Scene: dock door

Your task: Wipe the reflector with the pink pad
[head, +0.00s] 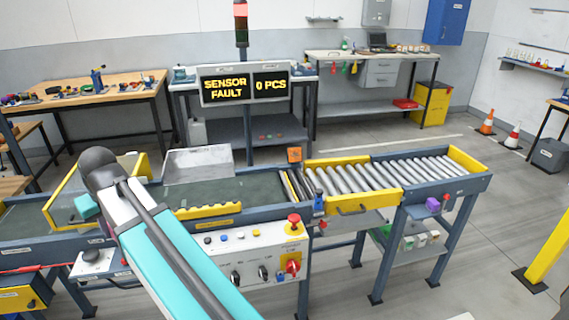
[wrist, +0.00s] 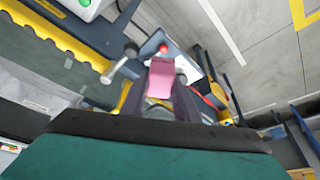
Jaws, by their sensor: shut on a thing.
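In the wrist view my gripper (wrist: 160,94) is shut on the pink pad (wrist: 161,75), which sticks out beyond the two dark fingers. The gripper and pad cannot be made out in the head view, where my arm crosses the lower left. A small orange square plate (head: 294,155) stands upright at the far edge of the conveyor, beside the start of the rollers. It may be the reflector, but I cannot tell for certain. The pad's contact with any surface is not visible.
The belt conveyor (head: 250,187) leads to a roller section (head: 365,180). A control box (head: 257,250) with a red button (head: 294,220) hangs in front. A sign (head: 244,84) reads "SENSOR FAULT" and "0 PCS".

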